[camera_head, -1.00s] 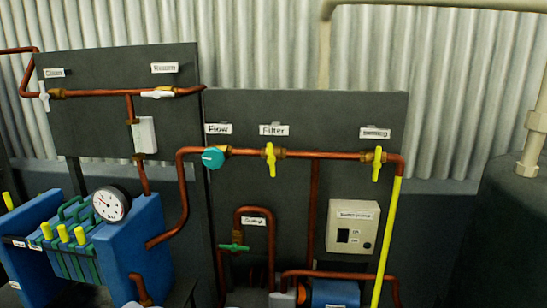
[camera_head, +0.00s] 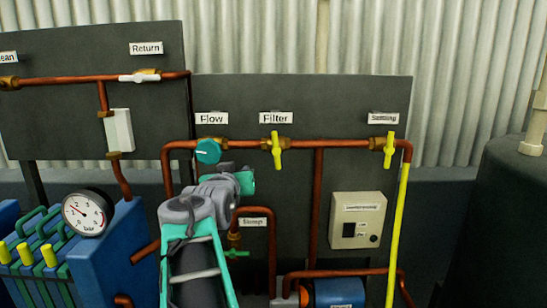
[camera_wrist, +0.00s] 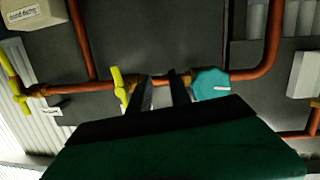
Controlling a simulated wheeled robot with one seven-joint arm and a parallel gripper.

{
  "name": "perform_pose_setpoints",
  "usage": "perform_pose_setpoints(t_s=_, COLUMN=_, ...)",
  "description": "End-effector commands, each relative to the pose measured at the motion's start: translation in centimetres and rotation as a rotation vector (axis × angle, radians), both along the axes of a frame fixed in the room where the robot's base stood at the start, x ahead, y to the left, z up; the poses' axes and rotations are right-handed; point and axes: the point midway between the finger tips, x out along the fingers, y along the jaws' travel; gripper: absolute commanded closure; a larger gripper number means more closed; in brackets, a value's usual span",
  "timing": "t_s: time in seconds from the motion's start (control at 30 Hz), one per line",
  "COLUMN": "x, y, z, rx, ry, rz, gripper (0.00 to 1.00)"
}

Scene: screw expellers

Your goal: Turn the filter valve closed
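The filter valve (camera_head: 276,150) has a yellow handle on the horizontal copper pipe, under the "Filter" label (camera_head: 276,118). The handle stands upright, across the pipe. It also shows in the wrist view (camera_wrist: 120,88), left of my gripper (camera_wrist: 160,80). The two dark fingers are apart with nothing seen between them. Their tips reach toward the pipe, between the yellow handle and the teal flow knob (camera_wrist: 212,84). The left finger looks close to the handle; I cannot tell whether they touch. In the head view, my arm comes up from below, and the fingers cannot be made out.
The teal flow knob also shows in the head view (camera_head: 208,151), left of the filter valve. Another yellow valve (camera_head: 389,150) is at the right.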

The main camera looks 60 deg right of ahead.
Motion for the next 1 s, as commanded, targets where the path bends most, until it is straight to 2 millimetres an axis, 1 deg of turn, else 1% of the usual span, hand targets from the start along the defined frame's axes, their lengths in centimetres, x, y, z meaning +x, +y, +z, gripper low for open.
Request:
perform_pose_setpoints(t_s=0.03, x=-2.7, y=-2.0, z=1.5, rx=-0.062, ry=-0.024, rz=-0.073, gripper=0.76)
perform_pose_setpoints(t_s=0.1, x=-5.1, y=-3.5, z=3.5, rx=-0.125, ry=-0.045, rz=-0.138, gripper=0.76)
perform_pose_setpoints(t_s=0.2, x=-6.4, y=-4.6, z=4.8, rx=-0.161, ry=-0.053, rz=-0.172, gripper=0.76)
perform_pose_setpoints(t_s=0.27, x=-6.3, y=-5.3, z=5.0, rx=-0.163, ry=-0.053, rz=-0.174, gripper=0.76)
perform_pose_setpoints(t_s=0.5, x=-5.3, y=-9.8, z=4.9, rx=-0.159, ry=-0.052, rz=-0.171, gripper=0.76)
perform_pose_setpoints(t_s=0.6, x=-4.9, y=-11.1, z=4.9, rx=-0.16, ry=-0.052, rz=-0.168, gripper=0.76)
perform_pose_setpoints(t_s=0.7, x=-4.8, y=-11.7, z=4.9, rx=-0.159, ry=-0.053, rz=-0.168, gripper=0.76)
perform_pose_setpoints(t_s=0.93, x=-4.7, y=-11.7, z=4.8, rx=-0.16, ry=-0.054, rz=-0.166, gripper=0.76)
perform_pose_setpoints(t_s=1.0, x=-4.7, y=-11.7, z=4.8, rx=-0.16, ry=-0.054, rz=-0.166, gripper=0.82)
